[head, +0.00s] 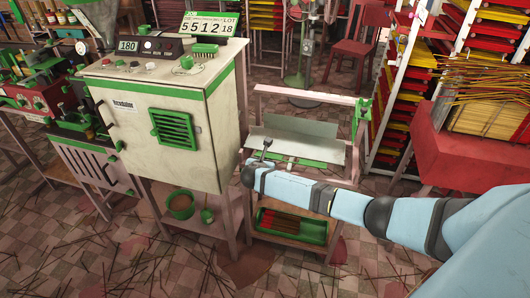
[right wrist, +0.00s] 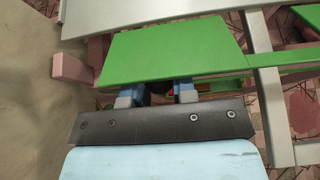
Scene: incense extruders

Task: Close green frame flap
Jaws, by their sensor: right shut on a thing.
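The green flap (right wrist: 175,48) is a flat green panel across the upper middle of the right wrist view. My right gripper (right wrist: 157,95) is at its near edge, shut on it, with the two fingertips partly hidden under the panel. In the head view my right gripper (head: 263,155) is at the left front of the small pinkish frame stand (head: 305,93), whose grey-white sheet (head: 305,128) has green edging below. My arm hides part of that front edge. I cannot tell the flap's exact angle. My left gripper is not in view.
A cream cabinet machine (head: 150,110) stands close to the left of the frame. A green tray of incense sticks (head: 322,228) lies on the shelf below. A red table (head: 462,140) and shelving stand on the right. Loose sticks litter the floor.

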